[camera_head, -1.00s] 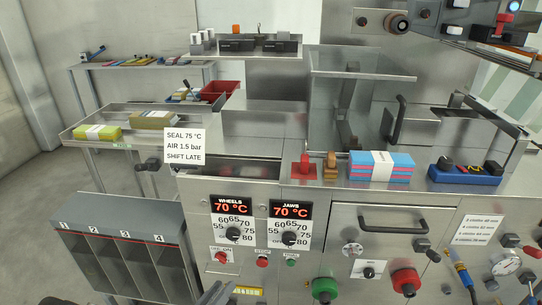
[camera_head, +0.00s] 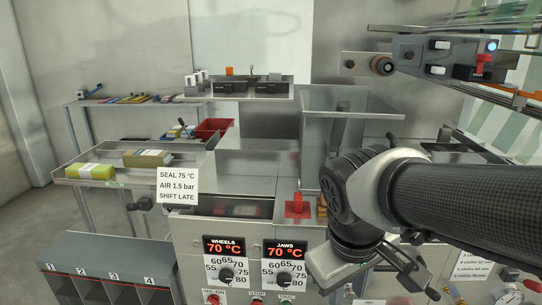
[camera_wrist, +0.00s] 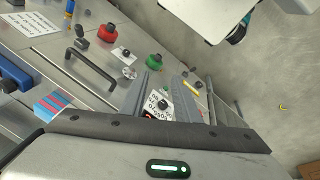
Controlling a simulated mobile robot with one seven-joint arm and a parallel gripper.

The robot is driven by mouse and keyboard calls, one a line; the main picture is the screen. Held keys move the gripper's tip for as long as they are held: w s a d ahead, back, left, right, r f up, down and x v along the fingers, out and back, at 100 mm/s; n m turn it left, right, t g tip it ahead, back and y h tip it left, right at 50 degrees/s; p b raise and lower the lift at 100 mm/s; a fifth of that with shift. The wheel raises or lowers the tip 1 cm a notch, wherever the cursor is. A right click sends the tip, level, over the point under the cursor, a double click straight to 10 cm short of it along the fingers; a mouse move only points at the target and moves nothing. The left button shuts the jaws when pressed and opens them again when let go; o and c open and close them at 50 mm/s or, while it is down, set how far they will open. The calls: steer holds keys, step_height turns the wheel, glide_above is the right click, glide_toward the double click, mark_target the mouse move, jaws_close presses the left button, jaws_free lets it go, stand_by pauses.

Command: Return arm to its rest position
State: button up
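My arm (camera_head: 455,200) reaches in from the right in the head view and bends down in front of the machine. My gripper (camera_wrist: 166,82) shows in the wrist view as two grey fingers with a gap between them. A white dial panel shows through the gap, and nothing is held. In the head view the gripper is at the lower right, partly hidden by the wrist. The arm covers the blue-and-pink stack and the blue tray there; the stack (camera_wrist: 50,106) and part of the blue tray (camera_wrist: 14,74) show in the wrist view.
The machine front has a bar handle (camera_wrist: 92,66), a red button (camera_wrist: 108,32) and a green button (camera_wrist: 153,61). A red stamp (camera_head: 297,207) stands on its ledge. A side shelf (camera_head: 118,182) and numbered bins (camera_head: 100,262) lie left. Floor at the left is clear.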

steer(key=s+r+m+t+p, duration=0.1)
steer(key=r+m+p, duration=0.1)
steer(key=r+p, duration=0.8)
steer(key=s+d+r+m+t+y+p, duration=0.1)
steer(key=s+r+m+t+p, duration=0.1)
steer(key=r+p, duration=0.8)
step_height(320, 180, up, 4)
steer(key=shift+r+m, duration=0.25)
steer(key=shift+m, duration=0.25)
